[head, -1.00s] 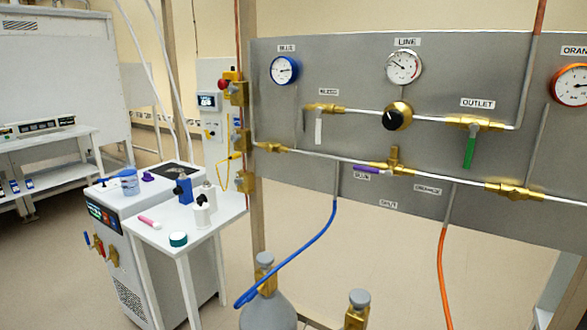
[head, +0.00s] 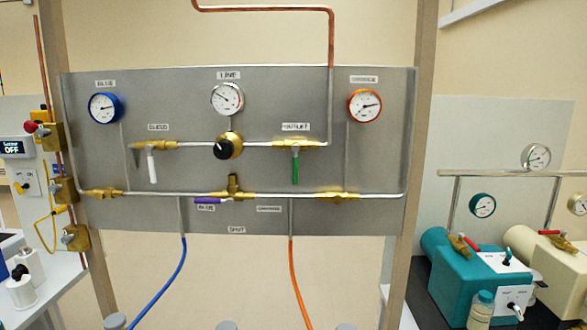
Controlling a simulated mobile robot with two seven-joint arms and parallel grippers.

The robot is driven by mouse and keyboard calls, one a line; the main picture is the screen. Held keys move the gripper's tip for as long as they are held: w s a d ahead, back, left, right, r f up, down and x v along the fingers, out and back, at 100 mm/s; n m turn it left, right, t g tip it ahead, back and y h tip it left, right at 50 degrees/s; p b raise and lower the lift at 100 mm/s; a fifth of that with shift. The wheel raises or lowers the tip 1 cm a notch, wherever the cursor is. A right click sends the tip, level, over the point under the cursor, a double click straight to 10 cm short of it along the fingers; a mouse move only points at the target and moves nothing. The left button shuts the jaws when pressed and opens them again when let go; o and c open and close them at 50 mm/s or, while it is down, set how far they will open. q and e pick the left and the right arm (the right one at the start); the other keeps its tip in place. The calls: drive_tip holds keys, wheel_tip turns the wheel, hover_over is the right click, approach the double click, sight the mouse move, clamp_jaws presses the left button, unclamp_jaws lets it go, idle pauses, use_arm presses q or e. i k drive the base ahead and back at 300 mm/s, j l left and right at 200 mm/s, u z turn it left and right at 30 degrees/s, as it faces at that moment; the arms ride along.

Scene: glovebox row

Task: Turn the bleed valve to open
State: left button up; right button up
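The bleed valve (head: 153,144) is a brass valve under the "BLEED" label, upper left on the grey panel (head: 370,215). Its white lever (head: 152,165) hangs straight down, across the horizontal pipe. The outlet valve at right has a green lever (head: 295,168), also hanging down. A purple lever (head: 212,201) lies level on the lower brass valve (head: 234,187), pointing left. A black knob (head: 222,150) sits on a brass regulator between the upper valves. Neither of my grippers is in the head view.
Blue (head: 105,108), line (head: 227,98) and orange (head: 364,106) gauges top the panel. Blue (head: 168,285) and orange (head: 297,285) hoses hang below. Wooden posts (head: 408,180) flank it. A teal device (head: 462,275) stands on the right bench; a white table (head: 62,272) is at left.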

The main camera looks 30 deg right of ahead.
sight(149, 148)
drive_tip(key=i+l, duration=0.2)
drive_tip(key=i, duration=0.25)
drive_tip(key=z, duration=0.35)
drive_tip(key=j+z, duration=0.4)
drive_tip(key=i+j+z, duration=0.1)
drive_tip(key=j+z, duration=0.15)
drive_tip(key=z, duration=0.15)
drive_tip(key=j+z, duration=0.2)
drive_tip(key=j, duration=0.2)
drive_tip(key=k+j+z, duration=0.2)
drive_tip(key=j, duration=0.65)
drive_tip(key=k+j+z, duration=0.1)
drive_tip(key=j, duration=0.3)
